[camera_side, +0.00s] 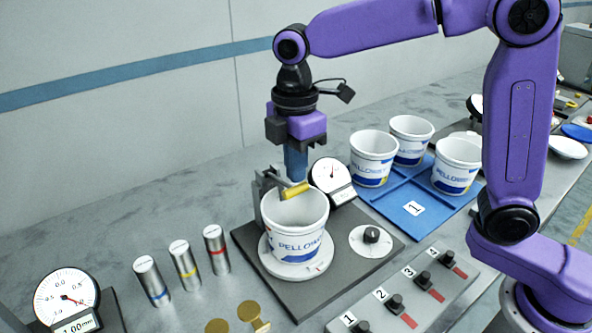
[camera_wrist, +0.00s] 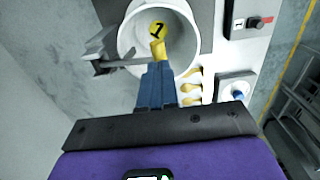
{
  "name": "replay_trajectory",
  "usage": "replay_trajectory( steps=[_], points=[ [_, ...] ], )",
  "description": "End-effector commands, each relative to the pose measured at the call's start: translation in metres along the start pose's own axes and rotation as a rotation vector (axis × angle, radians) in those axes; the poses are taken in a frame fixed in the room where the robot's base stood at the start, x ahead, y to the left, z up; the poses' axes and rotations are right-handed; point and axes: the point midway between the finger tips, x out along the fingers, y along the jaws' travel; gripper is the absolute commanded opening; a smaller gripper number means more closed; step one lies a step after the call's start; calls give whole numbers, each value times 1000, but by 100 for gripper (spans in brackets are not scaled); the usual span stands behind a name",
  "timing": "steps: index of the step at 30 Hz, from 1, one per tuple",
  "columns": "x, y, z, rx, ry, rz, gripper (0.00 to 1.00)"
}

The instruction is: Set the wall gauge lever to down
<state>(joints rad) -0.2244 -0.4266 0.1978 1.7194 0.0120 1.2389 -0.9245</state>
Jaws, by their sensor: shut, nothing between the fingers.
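The wall gauge has a round white dial (camera_side: 330,174) and a grey bracket (camera_side: 268,186) beside a white bucket (camera_side: 295,225). Its lever has a yellow handle (camera_side: 294,190) that lies near level over the bucket's mouth, its right end slightly higher. In the wrist view the yellow handle (camera_wrist: 158,45) shows a round end with a black mark, and the grey bracket (camera_wrist: 105,55) is left of it. My gripper (camera_side: 295,178) is shut and empty, its blue fingers pointing down just above the handle. In the wrist view the fingertips (camera_wrist: 157,65) overlap the handle's near end; I cannot tell whether they touch.
The bucket stands on a round white plate on a dark base (camera_side: 370,270) with a knob (camera_side: 371,236). A numbered switch panel (camera_side: 400,297) is in front. Several buckets stand on a blue tray (camera_side: 440,200) at right. Banded cylinders (camera_side: 184,265) and another dial gauge (camera_side: 66,297) are at left.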

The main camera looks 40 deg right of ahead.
Motion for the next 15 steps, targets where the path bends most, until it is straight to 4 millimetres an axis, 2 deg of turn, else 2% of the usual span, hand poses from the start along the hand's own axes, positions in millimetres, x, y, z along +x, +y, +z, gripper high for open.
replay_trajectory(
  steps=[6, 15],
  points=[
    [13, 0, 0, 1, -1, -1, 0],
    [13, 0, 0, 1, 0, 0, 0]
  ],
)
